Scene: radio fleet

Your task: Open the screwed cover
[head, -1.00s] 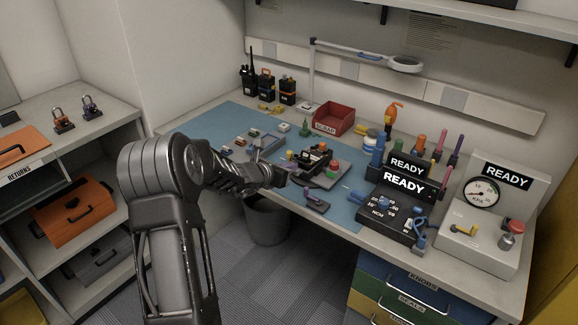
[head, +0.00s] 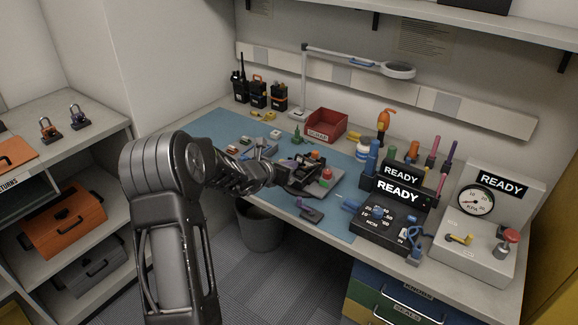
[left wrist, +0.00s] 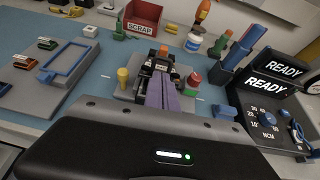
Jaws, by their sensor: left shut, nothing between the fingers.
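A dark device (head: 313,163) with an orange part on top sits on a grey fixture plate (head: 322,196) on the blue mat. My left gripper (head: 287,180) is shut and empty, at the near left side of the device. In the left wrist view, purple strips and the gripper body hide the device's near part. I cannot make out the cover or its screws, nor whether the gripper touches them. My right gripper is not in view.
A purple-handled tool (head: 310,211) lies near the mat's front edge. A black NCM unit (head: 385,220) and a pressure gauge box (head: 478,245) stand to the right. A red scrap bin (head: 325,125) stands behind, and a blue-framed tray (left wrist: 62,62) lies left of the fixture.

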